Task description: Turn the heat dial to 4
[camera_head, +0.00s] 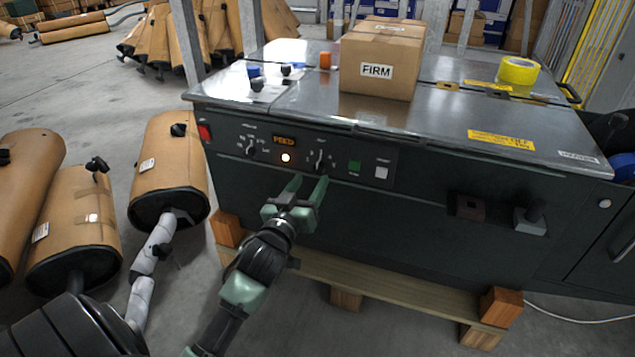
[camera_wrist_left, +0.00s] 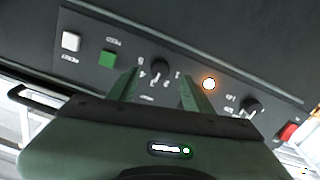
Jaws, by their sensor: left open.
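The heat dial (camera_head: 319,158) is a black knob on the dark front panel of the machine, right of the orange lit lamp. In the left wrist view the dial (camera_wrist_left: 160,71) shows upside down, with small white numbers around it. The number it points to is too small to tell. My left gripper (camera_head: 308,180) is open and empty, its green fingers pointing at the panel just below the dial. In the wrist view the fingertips (camera_wrist_left: 158,85) stand on either side of the dial; contact cannot be told. My right gripper is not in view.
A second dial (camera_head: 250,148) and a red switch (camera_head: 204,132) are to the left. A green button (camera_head: 354,166) and a white button (camera_head: 381,172) are to the right. A carton (camera_head: 380,66) stands on the machine top. Wrapped mufflers (camera_head: 168,168) stand on the floor at left.

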